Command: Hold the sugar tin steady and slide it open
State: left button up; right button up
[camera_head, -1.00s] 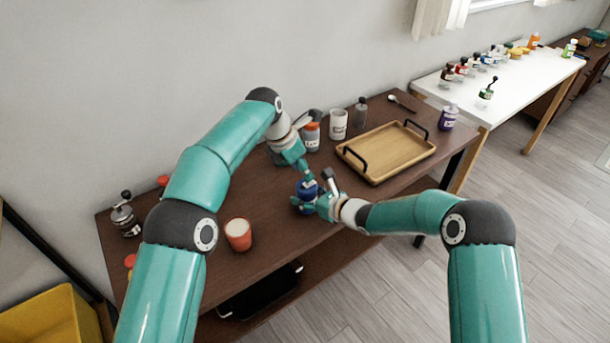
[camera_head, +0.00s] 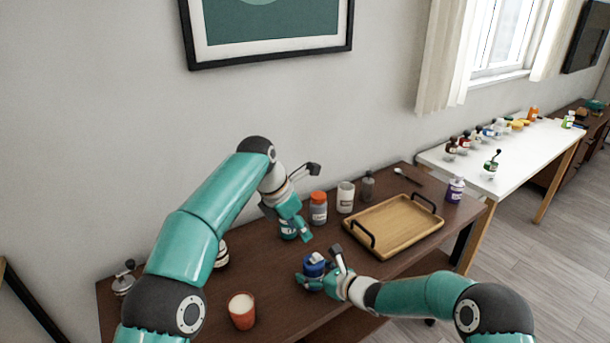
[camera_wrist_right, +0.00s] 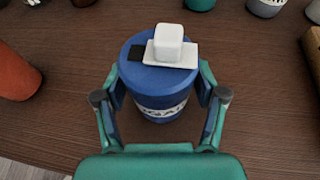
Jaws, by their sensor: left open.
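The sugar tin (camera_head: 314,270) is a blue round tin with a partly hidden white label, upright on the brown table. It fills the middle of the right wrist view (camera_wrist_right: 163,85). Its white sliding lid (camera_wrist_right: 170,52) with a square knob sits toward the right of the top, and a dark opening (camera_wrist_right: 137,54) shows at the left. My right gripper (camera_head: 318,284) has its fingers against both sides of the tin; they also show in the right wrist view (camera_wrist_right: 160,98). My left gripper (camera_head: 301,230) is open and empty, above and behind the tin, apart from it.
An orange-lidded jar (camera_head: 318,210), a white canister (camera_head: 345,197) and a grey bottle (camera_head: 367,186) stand behind. A wooden tray (camera_head: 392,225) lies to the right. An orange cup (camera_head: 242,311) stands front left. A jar (camera_head: 287,231) is partly hidden behind my left gripper.

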jog(key=shift+o, duration=0.7)
